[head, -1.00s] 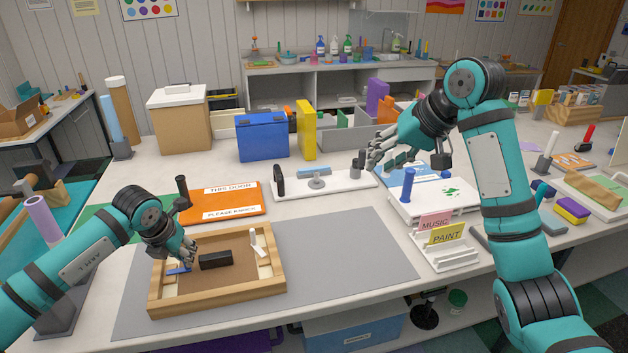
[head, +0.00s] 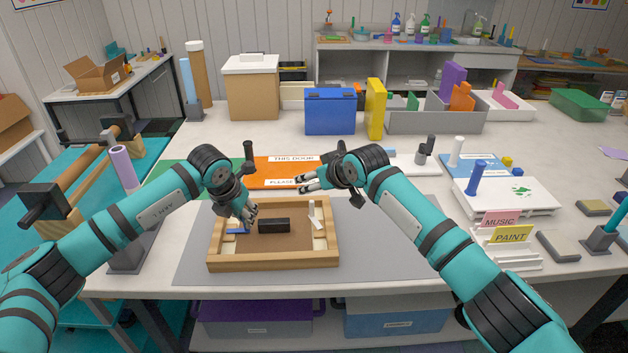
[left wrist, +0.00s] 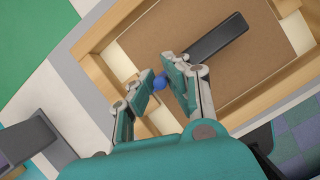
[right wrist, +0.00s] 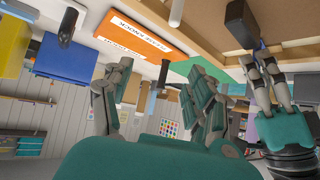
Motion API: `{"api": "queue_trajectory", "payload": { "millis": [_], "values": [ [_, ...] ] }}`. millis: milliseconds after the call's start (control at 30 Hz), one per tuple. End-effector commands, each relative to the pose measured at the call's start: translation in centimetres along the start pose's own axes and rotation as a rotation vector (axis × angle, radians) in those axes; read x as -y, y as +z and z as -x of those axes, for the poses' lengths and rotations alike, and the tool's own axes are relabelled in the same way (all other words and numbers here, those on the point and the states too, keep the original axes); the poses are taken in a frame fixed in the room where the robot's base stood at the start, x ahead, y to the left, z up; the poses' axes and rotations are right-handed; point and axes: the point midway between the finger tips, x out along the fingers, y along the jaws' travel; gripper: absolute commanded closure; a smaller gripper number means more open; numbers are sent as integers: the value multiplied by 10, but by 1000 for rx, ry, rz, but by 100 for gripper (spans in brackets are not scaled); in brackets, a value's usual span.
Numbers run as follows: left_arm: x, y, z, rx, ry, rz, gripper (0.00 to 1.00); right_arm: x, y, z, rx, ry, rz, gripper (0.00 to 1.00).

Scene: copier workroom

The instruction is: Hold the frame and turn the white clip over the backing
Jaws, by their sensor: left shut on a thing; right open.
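The wooden frame (head: 272,263) lies on the grey mat with its brown backing (head: 275,246) inside. A black block (head: 274,225) stands on the backing. The white clip (head: 312,210), with an upright post, is at the frame's right side; I cannot tell exactly how its foot lies. My left gripper (head: 247,219) is shut on the blue clip (head: 236,231) at the frame's left side; its round blue knob (left wrist: 159,83) shows between the fingertips in the left wrist view. My right gripper (head: 306,178) is open and empty, above the frame's far edge, apart from the white clip.
An orange sign (head: 285,172) lies behind the frame, partly hidden by my right gripper. A dark upright post (head: 248,152) stands near it. A blue box (head: 330,112) and a yellow upright (head: 374,108) stand further back. The grey mat (head: 385,255) is bare right of the frame.

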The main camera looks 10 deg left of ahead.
Motion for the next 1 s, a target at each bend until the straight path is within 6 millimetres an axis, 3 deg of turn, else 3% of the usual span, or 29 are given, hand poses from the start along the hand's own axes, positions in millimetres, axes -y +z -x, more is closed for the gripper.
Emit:
{"api": "queue_trajectory", "payload": {
  "millis": [600, 1000],
  "values": [
    [-1, -1, -1, -1, 2, 0, 100, 2, 47, -43, -10, 1, 20, 42],
    [-1, -1, -1, -1, 2, 0, 100, 2, 55, -49, -10, 2, 21, 42]
  ]
}}
